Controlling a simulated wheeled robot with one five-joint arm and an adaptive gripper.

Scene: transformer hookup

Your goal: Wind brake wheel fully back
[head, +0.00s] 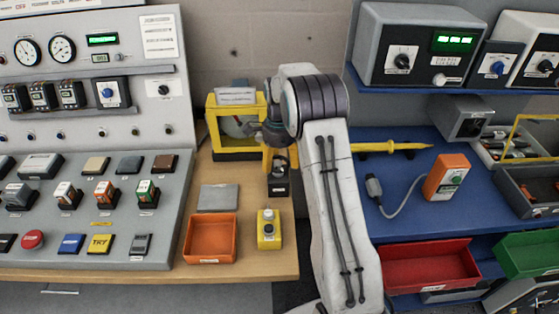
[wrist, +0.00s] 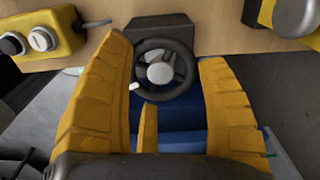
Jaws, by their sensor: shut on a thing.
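The brake wheel (wrist: 145,47) is a dark round handwheel with spokes and a pale grey hub, seen in the wrist view at the front of a black block. A small white mark shows at its lower left rim. My gripper (wrist: 163,58) has its yellow fingers on the left and right of the wheel, closed around it. Contact at the rim is hard to see. In the head view my gripper (head: 280,157) is above the small black block (head: 278,189) at the bench's right edge, and the wheel is mostly hidden there.
A yellow button box (head: 269,229) and an orange tray (head: 210,239) stand on the wooden bench close by. A yellow-framed unit (head: 236,150) stands behind my gripper. To the right, a blue bench (head: 340,141) holds an orange handheld device (head: 447,177) with a cable.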

